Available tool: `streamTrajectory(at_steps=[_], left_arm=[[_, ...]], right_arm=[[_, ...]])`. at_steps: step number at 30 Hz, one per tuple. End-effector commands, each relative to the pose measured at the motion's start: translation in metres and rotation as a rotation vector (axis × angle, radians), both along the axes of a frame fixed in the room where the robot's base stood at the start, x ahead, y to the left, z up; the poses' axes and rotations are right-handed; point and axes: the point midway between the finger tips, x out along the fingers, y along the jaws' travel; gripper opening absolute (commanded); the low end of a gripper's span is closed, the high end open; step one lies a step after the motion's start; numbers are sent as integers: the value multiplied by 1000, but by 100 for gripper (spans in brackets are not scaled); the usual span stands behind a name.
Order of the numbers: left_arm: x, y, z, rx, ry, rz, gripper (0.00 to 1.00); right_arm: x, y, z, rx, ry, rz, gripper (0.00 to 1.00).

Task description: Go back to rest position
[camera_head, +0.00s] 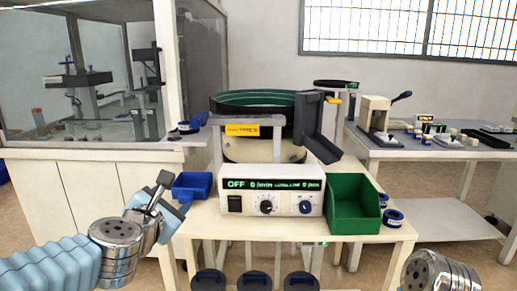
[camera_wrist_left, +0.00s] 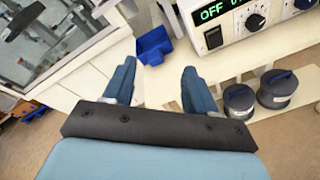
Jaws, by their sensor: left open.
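My left gripper (camera_head: 160,193) is raised in front of the left end of the feeder table, beside a small blue bin. In the left wrist view its two blue fingers (camera_wrist_left: 157,82) are apart with nothing between them. The blue bin (camera_head: 192,185) sits at the table's left edge; it also shows beyond the fingers in the left wrist view (camera_wrist_left: 153,46). My right arm shows only as a metal joint at the lower right; its gripper is out of view.
A bowl feeder (camera_head: 255,103) stands behind a control box (camera_head: 272,191) reading OFF. A green bin (camera_head: 353,204) is at the table's right. Several dark-lidded containers (camera_head: 254,282) stand below. A glass-walled cabinet (camera_head: 90,150) is at left, and a second table (camera_head: 440,152) at right.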

Motion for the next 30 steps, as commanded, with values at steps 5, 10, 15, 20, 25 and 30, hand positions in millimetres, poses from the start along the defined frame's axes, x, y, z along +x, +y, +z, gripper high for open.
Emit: streamTrajectory(at_steps=[5,10,15,20,25,30], left_arm=[[25,-2,-84,254,138,-105,56],[30,-10,-213,613,315,-349,56],[-12,-27,-356,976,441,-769,56],[-89,-45,-463,1206,436,-1236,56],[-166,-59,-522,1305,327,-1617,56],[-199,-64,-540,1327,249,-1772,56]], right_arm=[[0,1,2,1,0,1,43],[-1,2,6,2,2,3,43],[-1,3,9,4,2,5,43],[-2,4,12,5,3,7,43],[-2,5,14,7,3,8,43],[-2,5,15,7,3,9,43]])
